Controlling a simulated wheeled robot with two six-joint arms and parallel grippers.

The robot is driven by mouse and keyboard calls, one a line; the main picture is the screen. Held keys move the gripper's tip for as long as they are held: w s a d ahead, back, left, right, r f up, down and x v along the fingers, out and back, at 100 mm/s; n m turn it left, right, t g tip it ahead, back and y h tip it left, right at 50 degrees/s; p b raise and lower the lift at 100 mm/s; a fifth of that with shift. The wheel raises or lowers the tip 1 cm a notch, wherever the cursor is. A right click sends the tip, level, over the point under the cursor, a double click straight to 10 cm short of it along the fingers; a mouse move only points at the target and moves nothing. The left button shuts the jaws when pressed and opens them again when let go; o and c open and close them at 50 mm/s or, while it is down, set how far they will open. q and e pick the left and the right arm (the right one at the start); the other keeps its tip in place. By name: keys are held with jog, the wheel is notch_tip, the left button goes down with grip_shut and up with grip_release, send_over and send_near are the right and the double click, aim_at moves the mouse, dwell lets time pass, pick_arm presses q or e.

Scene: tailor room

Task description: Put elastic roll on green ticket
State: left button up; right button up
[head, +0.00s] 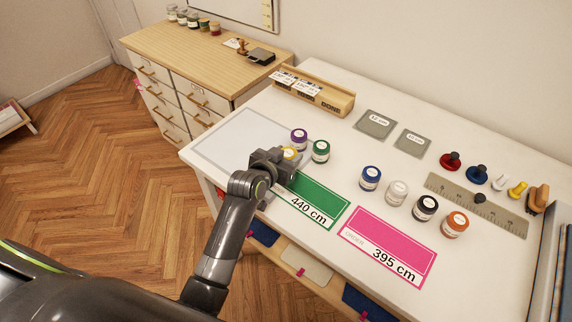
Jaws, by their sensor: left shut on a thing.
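The green ticket (316,195), marked 440 cm, lies flat on the white table. My left gripper (283,160) is over the ticket's upper left end and covers part of it. It is shut on a roll with a yellow top (290,152), mostly hidden by the gripper; I cannot tell whether it touches the ticket. Rolls with a purple top (299,138) and a green top (320,151) stand just beyond the gripper. Blue (370,178), white (396,193), black (425,208) and orange (455,224) rolls stand in a row to the right. My right gripper is not in view.
A pink ticket (390,242), marked 395 cm, lies right of the green one. A pale mat (232,138) lies left of the gripper. A wooden holder (318,92), grey plates (375,124) and a ruler (470,203) lie farther back. A drawer cabinet (190,60) stands behind left.

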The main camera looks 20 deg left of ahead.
pick_arm(q)
notch_tip(320, 180, down, 3)
jog(key=shift+f, duration=0.3)
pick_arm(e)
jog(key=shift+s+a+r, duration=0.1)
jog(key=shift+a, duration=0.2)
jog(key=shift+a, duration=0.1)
pick_arm(q)
jog(key=shift+f, duration=0.2)
jog(key=o, duration=1)
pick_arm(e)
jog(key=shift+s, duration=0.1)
pick_arm(q)
jog(key=shift+r, duration=0.15)
